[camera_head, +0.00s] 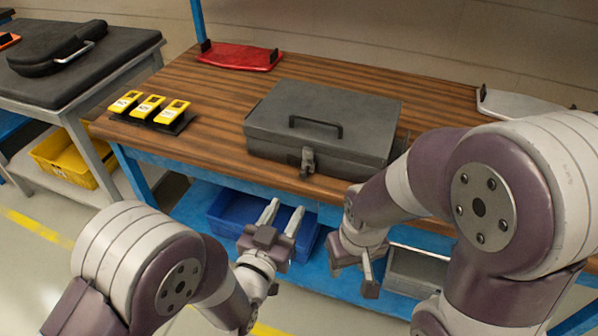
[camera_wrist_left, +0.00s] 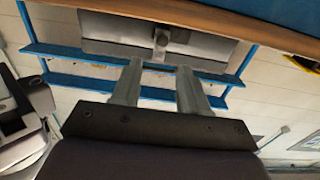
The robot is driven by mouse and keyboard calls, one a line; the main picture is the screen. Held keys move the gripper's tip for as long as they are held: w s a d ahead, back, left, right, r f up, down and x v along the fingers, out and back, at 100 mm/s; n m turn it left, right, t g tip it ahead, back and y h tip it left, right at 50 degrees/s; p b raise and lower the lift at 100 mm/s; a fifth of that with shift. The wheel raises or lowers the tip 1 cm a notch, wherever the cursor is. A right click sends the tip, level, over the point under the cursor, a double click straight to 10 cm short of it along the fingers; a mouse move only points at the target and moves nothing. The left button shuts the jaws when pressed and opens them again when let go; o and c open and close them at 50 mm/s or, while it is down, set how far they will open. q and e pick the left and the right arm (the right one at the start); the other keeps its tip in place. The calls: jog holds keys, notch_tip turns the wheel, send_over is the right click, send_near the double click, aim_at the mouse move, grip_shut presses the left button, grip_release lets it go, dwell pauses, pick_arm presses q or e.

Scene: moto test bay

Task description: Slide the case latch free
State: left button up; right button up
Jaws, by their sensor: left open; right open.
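A dark grey case (camera_head: 320,125) lies closed on the wooden workbench, its black handle (camera_head: 315,126) on top. Its latch (camera_head: 307,162) is at the middle of the front side. My right gripper (camera_head: 354,270) is open and empty, lower and right of the left one.
Three yellow devices (camera_head: 149,107) stand on the bench left of the case (camera_head: 265,128). A red piece (camera_head: 240,57) lies at the back, a light grey one (camera_head: 515,105) at the right. A blue bin (camera_head: 230,215) is on the lower shelf. The bench's front edge lies before my grippers.

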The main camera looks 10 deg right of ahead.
aim_at(303, 177)
pick_arm(q)
jog(key=b+x, duration=0.1)
jog(key=x, duration=1)
jog(key=shift+w+f, duration=0.15)
jog(key=shift+w, duration=0.3)
